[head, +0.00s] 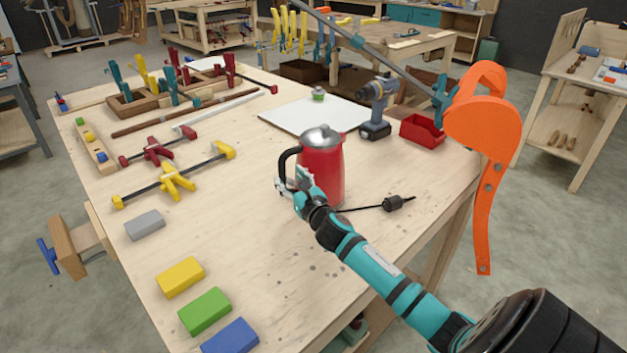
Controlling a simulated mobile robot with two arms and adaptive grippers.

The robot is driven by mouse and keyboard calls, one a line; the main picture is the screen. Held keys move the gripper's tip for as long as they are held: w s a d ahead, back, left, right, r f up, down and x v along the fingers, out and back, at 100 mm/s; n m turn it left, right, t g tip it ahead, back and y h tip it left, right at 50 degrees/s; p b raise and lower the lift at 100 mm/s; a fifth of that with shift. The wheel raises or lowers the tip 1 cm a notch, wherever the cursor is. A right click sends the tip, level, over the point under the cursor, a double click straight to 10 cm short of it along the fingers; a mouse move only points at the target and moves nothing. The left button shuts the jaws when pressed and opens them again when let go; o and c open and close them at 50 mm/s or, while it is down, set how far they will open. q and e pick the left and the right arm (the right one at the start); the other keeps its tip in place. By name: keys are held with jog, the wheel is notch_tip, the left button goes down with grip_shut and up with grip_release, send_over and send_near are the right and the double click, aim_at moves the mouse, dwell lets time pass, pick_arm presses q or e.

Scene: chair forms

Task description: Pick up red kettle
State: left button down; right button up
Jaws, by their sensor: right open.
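The red kettle (323,168) stands upright near the middle of the wooden workbench. It has a silver lid and a black handle on its left side. My right gripper (283,186) is open at the lower end of the handle, close in front of the kettle's left side. Whether the fingers are around the handle or only beside it, I cannot tell. The gripper and wrist hide part of the kettle's lower left. My left gripper is not in view.
A black tool with a thin rod (397,203) lies right of the kettle. A drill (376,110), a red bin (422,132) and a white board (300,117) are behind it. Clamps (172,178) and coloured blocks (204,310) lie left. An orange curved form (486,125) is at the right edge.

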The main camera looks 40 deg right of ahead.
aim_at(284, 171)
jog(key=w, duration=0.1)
jog(key=w+p, duration=0.1)
jog(key=w, duration=0.1)
jog(key=shift+w+d+f, duration=0.1)
jog(key=shift+w+d, duration=0.2)
jog(key=shift+d, duration=0.1)
jog(key=shift+w+d, duration=0.1)
jog(key=shift+w, duration=0.4)
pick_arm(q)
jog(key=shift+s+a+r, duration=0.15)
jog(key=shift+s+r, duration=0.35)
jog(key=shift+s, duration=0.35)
pick_arm(e)
jog(key=shift+c, duration=0.4)
grip_shut()
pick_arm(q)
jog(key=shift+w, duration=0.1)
